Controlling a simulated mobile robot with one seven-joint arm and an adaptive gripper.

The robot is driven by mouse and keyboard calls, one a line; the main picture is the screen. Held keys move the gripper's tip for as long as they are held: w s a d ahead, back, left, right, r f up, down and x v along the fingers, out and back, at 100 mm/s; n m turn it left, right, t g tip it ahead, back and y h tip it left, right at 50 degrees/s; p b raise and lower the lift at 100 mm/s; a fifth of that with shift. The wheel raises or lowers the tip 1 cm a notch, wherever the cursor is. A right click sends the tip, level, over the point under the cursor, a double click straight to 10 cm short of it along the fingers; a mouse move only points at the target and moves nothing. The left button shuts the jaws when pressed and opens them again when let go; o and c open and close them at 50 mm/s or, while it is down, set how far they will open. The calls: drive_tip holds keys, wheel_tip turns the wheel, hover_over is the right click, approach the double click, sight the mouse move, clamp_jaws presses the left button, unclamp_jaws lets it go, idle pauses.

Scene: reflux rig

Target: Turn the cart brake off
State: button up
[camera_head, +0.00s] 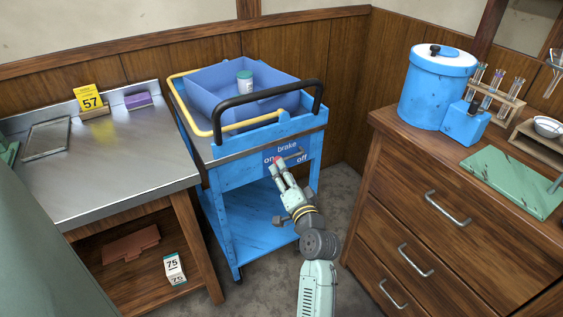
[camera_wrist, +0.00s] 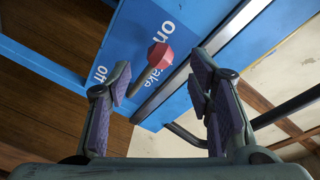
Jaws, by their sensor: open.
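The blue cart (camera_head: 238,215) stands between the metal-topped bench and the wooden drawer unit. Its front has a brake panel marked "brake", with "on" at left and "off" at right. The brake lever ends in a red knob (camera_head: 277,159), which lies near "on". In the wrist view the red knob (camera_wrist: 160,56) and part of its thin rod show against the blue panel. My gripper (camera_head: 280,170) is open, close in front of the panel at the knob. In the wrist view the knob appears between the two fingers of my gripper (camera_wrist: 160,100), with visible gaps on both sides.
A black handle (camera_head: 268,92) arches over the cart's top, which holds a blue bin (camera_head: 215,90) with a white jar (camera_head: 244,83). The bench (camera_head: 130,165) is at left. The drawer unit (camera_head: 400,215) with protruding handles is close at right.

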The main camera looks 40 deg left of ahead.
sight(290, 157)
drive_tip(key=x, duration=0.4)
drive_tip(key=shift+w+a+p, duration=0.25)
drive_tip(key=shift+a+p, duration=0.1)
drive_tip(key=shift+p, duration=0.05)
clamp_jaws()
idle(0.5)
